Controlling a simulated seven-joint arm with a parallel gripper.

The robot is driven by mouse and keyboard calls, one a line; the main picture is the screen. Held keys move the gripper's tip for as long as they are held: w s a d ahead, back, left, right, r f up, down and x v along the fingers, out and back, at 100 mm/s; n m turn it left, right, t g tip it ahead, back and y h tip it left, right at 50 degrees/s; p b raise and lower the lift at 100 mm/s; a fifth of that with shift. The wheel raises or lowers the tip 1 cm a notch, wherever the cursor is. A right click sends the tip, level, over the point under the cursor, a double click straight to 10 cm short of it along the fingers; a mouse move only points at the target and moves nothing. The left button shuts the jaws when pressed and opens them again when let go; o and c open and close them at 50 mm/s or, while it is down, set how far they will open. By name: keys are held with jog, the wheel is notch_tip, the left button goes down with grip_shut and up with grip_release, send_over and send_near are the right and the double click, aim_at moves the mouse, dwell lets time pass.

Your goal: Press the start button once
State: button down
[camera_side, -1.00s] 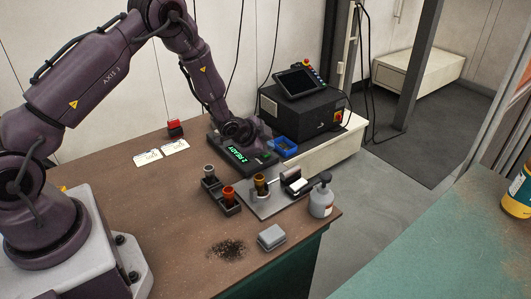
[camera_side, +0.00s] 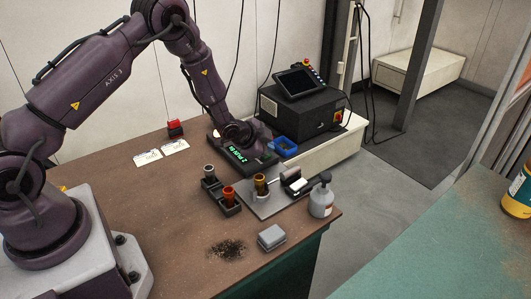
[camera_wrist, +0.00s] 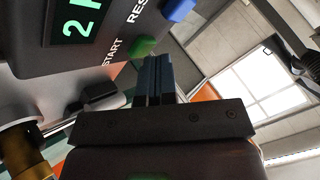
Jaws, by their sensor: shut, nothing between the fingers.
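The green start button (camera_wrist: 143,46) shows in the wrist view beside the START label on a dark control box (camera_wrist: 110,65). My gripper (camera_wrist: 158,62) is shut and empty. Its fingertips are right beside the button and overlap its edge in the picture; I cannot tell whether they touch it. In the side view the control box, with its lit green display (camera_side: 237,154), sits under my wrist on the brown table. My wrist hides much of the box and the fingertips there. In the wrist view the display shows a 2 and part of a letter.
A blue button (camera_wrist: 178,9) with a partly seen RES label is close to the start button. A blue bin (camera_side: 285,147) stands right of the box. Dark holders with cups (camera_side: 229,195) and a spray bottle (camera_side: 321,197) stand in front.

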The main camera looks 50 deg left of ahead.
jog(key=shift+r, duration=0.85)
jog(key=shift+r, duration=2.5)
